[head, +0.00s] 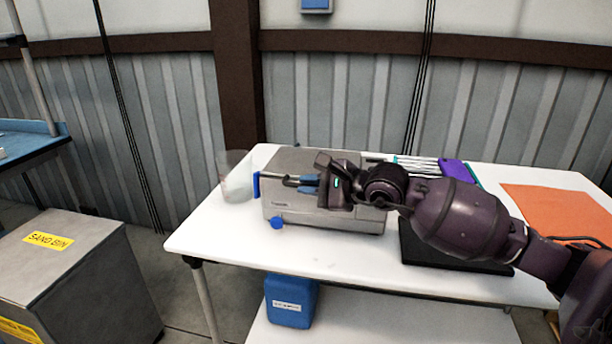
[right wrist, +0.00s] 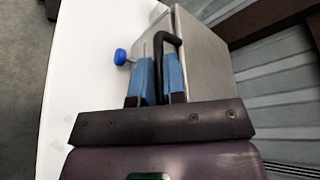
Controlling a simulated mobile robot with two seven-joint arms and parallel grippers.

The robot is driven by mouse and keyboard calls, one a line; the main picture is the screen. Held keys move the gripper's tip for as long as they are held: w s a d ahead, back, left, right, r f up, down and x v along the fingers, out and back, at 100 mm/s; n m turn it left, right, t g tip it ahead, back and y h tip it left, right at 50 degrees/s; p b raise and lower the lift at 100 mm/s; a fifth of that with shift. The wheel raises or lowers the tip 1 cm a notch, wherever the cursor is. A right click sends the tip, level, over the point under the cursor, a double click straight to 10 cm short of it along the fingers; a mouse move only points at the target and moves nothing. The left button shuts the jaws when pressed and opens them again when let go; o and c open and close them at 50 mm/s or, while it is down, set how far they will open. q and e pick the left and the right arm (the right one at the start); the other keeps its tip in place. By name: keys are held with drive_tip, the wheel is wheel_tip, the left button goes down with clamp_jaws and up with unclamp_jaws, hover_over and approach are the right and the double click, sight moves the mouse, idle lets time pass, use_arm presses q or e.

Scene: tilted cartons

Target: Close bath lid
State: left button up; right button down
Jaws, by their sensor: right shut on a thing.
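The bath (head: 300,217) is a grey metal box on the white table, with a blue knob at its lower front and blue parts on its left side. Its lid (head: 297,160) shows as a grey top face that looks flat; my right gripper hides part of it, so I cannot tell whether a gap is left. My right gripper (head: 308,185) reaches in from the right across the front of the bath. In the right wrist view, its blue fingers (right wrist: 158,80) are shut on the black handle (right wrist: 166,39). My left gripper is not in view.
A clear beaker (head: 236,178) stands close to the left of the bath. A black mat (head: 420,247), a purple-ended rack (head: 452,170) and an orange sheet (head: 558,209) lie to the right. A blue canister (head: 291,302) stands below the table.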

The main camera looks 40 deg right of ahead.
drive_tip(key=shift+f, duration=0.7)
drive_tip(key=c, duration=1.2)
unclamp_jaws()
drive_tip(key=shift+d, duration=0.1)
drive_tip(key=shift+r, duration=0.1)
drive_tip(key=p+v, duration=0.2)
drive_tip(key=v, duration=0.8)
drive_tip(key=shift+s+d+r, duration=0.1)
drive_tip(key=shift+s+d, duration=0.1)
drive_tip(key=shift+s, duration=0.1)
